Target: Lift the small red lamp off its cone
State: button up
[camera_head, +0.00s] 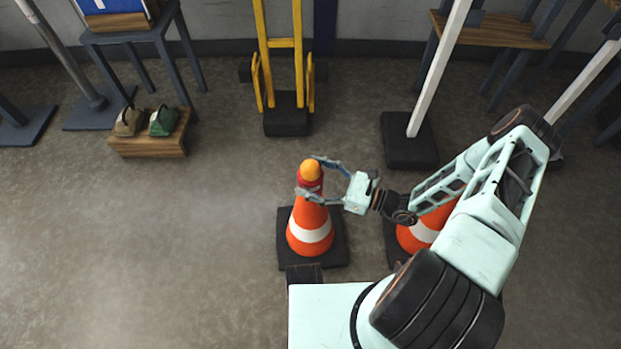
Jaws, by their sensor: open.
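A small lamp (310,172) with an orange-yellow dome and a red lower part sits upright on top of an orange cone (310,228) with a white band. The cone stands on a black square base. My gripper (309,178) comes in from the right at the lamp's height. It is open, with one finger on the far side of the lamp and one on the near side. I cannot tell whether either finger touches it. The near finger hides part of the join between lamp and cone.
A second orange cone (422,232) stands to the right, partly hidden by my arm. Behind are a yellow frame (282,48) on a black block and a white post (438,70) on a black base. A low wooden stand (150,142) holds two small objects. The floor at left is clear.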

aim_at(321, 172)
jog(key=c, duration=1.5)
jog(key=shift+r, duration=0.1)
jog(key=shift+r+p, duration=0.3)
jog(key=shift+r, duration=0.25)
notch_tip(321, 172, up, 3)
jog(key=shift+d+f+p, duration=0.1)
jog(key=shift+f+p, duration=0.1)
jog(key=shift+p, duration=0.3)
jog(key=s+d+r+p, duration=0.1)
jog(key=s+d+r, duration=0.1)
jog(key=s+r, duration=0.1)
jog(key=s+d+r+p, duration=0.2)
jog(key=s+r, duration=0.1)
jog(key=s, duration=0.2)
jog(key=s+d+r+p, duration=0.1)
jog(key=s+d+r, duration=0.2)
jog(key=s, duration=0.1)
jog(key=shift+d+r, duration=0.1)
